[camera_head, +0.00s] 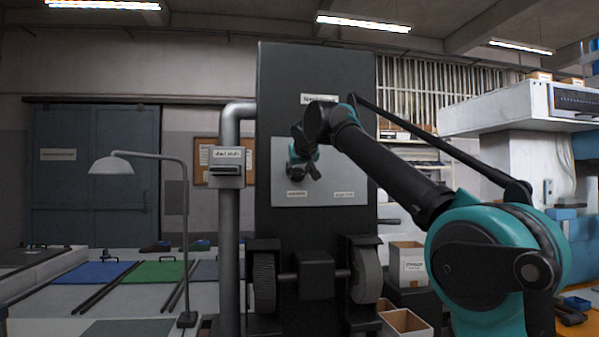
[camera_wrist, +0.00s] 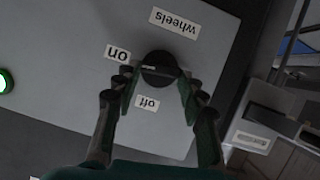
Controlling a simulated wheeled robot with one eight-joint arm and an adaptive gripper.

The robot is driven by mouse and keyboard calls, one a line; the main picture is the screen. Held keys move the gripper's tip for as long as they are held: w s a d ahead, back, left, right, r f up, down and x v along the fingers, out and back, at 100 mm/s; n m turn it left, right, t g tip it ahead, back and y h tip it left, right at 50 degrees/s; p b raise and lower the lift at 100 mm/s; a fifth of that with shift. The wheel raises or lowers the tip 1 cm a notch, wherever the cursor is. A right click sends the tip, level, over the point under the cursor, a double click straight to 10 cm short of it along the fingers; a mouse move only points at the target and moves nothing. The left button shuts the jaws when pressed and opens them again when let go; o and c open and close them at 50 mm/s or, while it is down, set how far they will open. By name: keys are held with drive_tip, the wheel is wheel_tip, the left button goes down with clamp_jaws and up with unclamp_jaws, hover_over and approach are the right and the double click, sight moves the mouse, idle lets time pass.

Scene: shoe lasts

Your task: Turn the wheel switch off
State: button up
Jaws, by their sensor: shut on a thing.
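The wheel switch is a round black knob (camera_wrist: 159,66) on a light grey panel (camera_wrist: 75,55), seen upside down in the wrist view. A label reading "wheels" (camera_wrist: 175,22) is above it, "on" (camera_wrist: 117,53) to its left and "off" (camera_wrist: 148,102) below. A pale mark on the knob lies on its left side, toward the "on" side. My gripper (camera_wrist: 157,84) is shut on the knob, one finger on each side. In the head view my gripper (camera_head: 303,168) is at the panel (camera_head: 345,180) of the black machine, and the knob is hidden.
A green light (camera_wrist: 4,82) glows at the panel's left in the wrist view. In the head view, two brush-like wheels (camera_head: 264,283) sit low on the machine. A grey pipe (camera_head: 229,210) with a small labelled box stands left of it, and open boxes (camera_head: 405,322) stand right.

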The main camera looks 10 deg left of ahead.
drive_tip(key=n+h, duration=0.1)
drive_tip(key=n+t+h, duration=0.1)
drive_tip(key=n, duration=0.1)
drive_tip(key=shift+s+a+f, duration=0.1)
drive_tip(key=shift+a, duration=0.25)
drive_tip(key=n, duration=0.1)
drive_tip(key=n+h, duration=0.1)
drive_tip(key=shift+a+f+n+t, duration=0.15)
drive_tip(key=shift+n+t, duration=0.25)
drive_tip(key=n, duration=0.1)
drive_tip(key=n+t+h, duration=0.1)
drive_tip(key=n, duration=0.1)
drive_tip(key=shift+s+a+f+t, duration=0.1)
drive_tip(key=shift+a+f+t, duration=0.05)
drive_tip(key=shift+f+t, duration=0.15)
drive_tip(key=shift+f+n+t+h, duration=0.15)
drive_tip(key=shift+n+t+h, duration=0.15)
drive_tip(key=shift+n, duration=0.6)
drive_tip(key=shift+f+n+t+h, duration=0.1)
drive_tip(key=shift+n+t+h, duration=0.2)
drive_tip(key=shift+n, duration=0.6)
drive_tip(key=o, duration=1.2)
drive_tip(key=shift+c, duration=0.2)
drive_tip(key=shift+s, duration=0.1)
drive_tip(key=s+a, duration=0.1)
drive_tip(key=s, duration=1)
drive_tip(key=shift+s+a, duration=0.15)
drive_tip(key=shift+s, duration=0.2)
